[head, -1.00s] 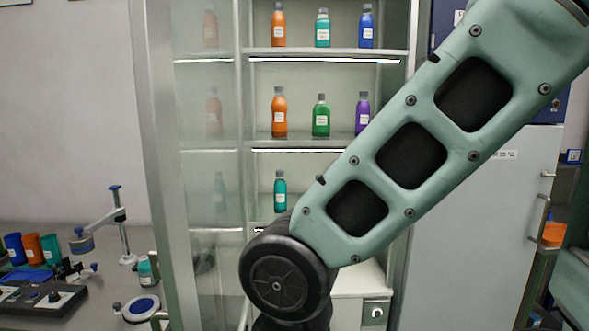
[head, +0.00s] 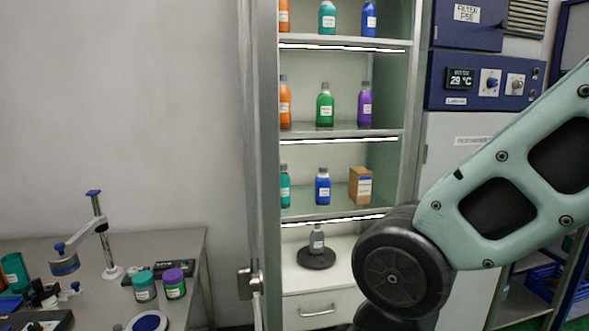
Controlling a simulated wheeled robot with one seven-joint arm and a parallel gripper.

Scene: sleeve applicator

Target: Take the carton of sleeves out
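A small brown carton (head: 360,186) with a pale label stands upright on the lowest lit shelf of a tall cabinet (head: 272,150). It is at the right end of that shelf, beside a blue bottle (head: 323,187). I take it to be the carton of sleeves; its label is too small to read. The cabinet's door (head: 248,150) stands open, seen nearly edge-on at the left. The front of the shelf is clear of the door. My arm crosses the right side, with its dark joint below and right of the carton. My gripper is out of view.
A teal bottle (head: 285,186) stands left on the carton's shelf. More bottles fill the shelves above. A grey bottle (head: 317,240) stands on a dark round base below. A bench (head: 190,250) with jars and instruments is at the left. A control panel (head: 485,82) is at the right.

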